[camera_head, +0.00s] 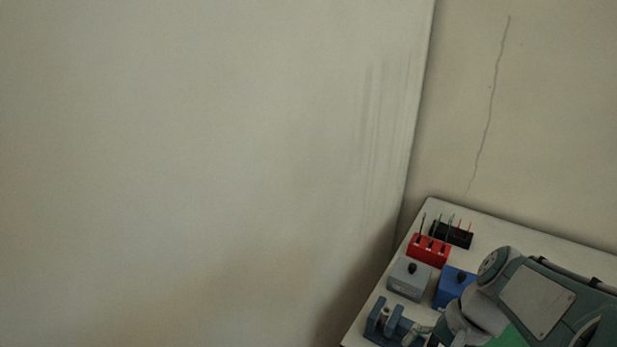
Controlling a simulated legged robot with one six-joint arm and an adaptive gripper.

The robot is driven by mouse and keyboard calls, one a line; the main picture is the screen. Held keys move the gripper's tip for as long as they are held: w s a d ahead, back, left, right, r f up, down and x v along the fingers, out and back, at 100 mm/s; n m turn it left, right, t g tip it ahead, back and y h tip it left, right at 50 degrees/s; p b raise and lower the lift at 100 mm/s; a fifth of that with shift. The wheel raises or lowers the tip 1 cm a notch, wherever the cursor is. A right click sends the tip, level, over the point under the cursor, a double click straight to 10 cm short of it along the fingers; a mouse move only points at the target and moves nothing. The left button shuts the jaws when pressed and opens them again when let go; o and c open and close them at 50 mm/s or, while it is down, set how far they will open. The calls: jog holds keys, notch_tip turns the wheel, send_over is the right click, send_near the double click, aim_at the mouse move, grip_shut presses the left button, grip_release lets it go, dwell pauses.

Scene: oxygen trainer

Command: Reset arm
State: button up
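My arm (540,298) shows at the lower right as grey and teal links reaching in over the table. Its rounded wrist part (478,314) is low in the picture, over the table's near part. What seems to be part of my gripper (424,336) shows at the bottom edge, close to a blue-grey bracket (374,318). Most of the gripper is cut off or hidden, so I cannot tell if its fingers are open or shut, or if it touches the bracket.
The pale table (437,207) stands in the wall corner. On it are a red block (428,252) and black block (459,238) with thin upright pins, a grey box (408,281) with a black knob, and a blue box (450,285) partly behind my arm. A green surface (508,337) shows below.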

jog(key=s+a+r+n+t+h, duration=0.2)
jog(key=a+r+n+t+h, duration=0.1)
jog(key=r+n, duration=0.4)
jog(key=shift+s+a+r+n+t+h, duration=0.4)
jog(key=shift+t+h, duration=0.4)
jog(key=shift+t, duration=0.6)
